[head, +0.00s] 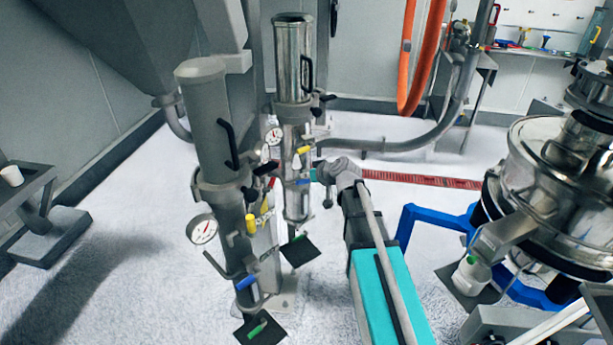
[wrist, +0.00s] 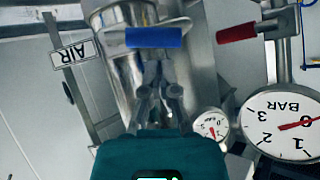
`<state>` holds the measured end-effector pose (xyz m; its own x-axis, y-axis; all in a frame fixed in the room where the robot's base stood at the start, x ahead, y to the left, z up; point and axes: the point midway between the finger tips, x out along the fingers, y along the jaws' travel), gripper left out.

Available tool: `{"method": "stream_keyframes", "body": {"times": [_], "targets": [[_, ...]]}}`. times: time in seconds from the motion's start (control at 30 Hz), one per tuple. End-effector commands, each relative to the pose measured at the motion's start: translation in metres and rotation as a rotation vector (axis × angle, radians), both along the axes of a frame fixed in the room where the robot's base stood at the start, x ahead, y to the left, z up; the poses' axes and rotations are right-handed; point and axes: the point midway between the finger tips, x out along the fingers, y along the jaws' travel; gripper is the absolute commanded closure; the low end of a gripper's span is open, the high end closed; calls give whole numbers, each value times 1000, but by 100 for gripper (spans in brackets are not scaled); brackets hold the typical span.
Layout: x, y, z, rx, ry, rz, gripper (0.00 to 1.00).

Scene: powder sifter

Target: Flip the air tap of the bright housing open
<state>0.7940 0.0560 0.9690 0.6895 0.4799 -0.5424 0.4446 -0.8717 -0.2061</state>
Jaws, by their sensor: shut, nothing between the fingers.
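The bright housing (head: 293,60) is the shiny steel cylinder behind the dull grey one; its polished side also shows in the wrist view (wrist: 115,65). A blue tap handle (wrist: 154,37) lies crosswise in the wrist view. A plate reading AIR (wrist: 73,54), turned in the picture, is left of it. A red handle (wrist: 237,32) is to its right. My gripper (wrist: 154,70) is shut and empty, its tips just below or against the blue handle; contact is unclear. In the head view my gripper (head: 317,173) is at the right side of the bright housing, its fingers hard to make out.
The dull grey housing (head: 205,120) stands in front to the left, with yellow and blue handles and a gauge (head: 202,229). In the wrist view, a large BAR gauge (wrist: 288,124) and a smaller gauge (wrist: 210,125) are at right. A steel machine (head: 545,185) on blue legs stands right.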

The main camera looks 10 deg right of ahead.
Motion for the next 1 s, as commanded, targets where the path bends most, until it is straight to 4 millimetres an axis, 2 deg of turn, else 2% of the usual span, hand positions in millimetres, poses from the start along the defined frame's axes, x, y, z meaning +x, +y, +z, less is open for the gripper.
{"method": "stream_keyframes", "body": {"times": [0.67, 1.0], "targets": [[0, 0, 7, 1, 0, -1, 100], [-1, -4, 24, 1, 0, 1, 100]]}}
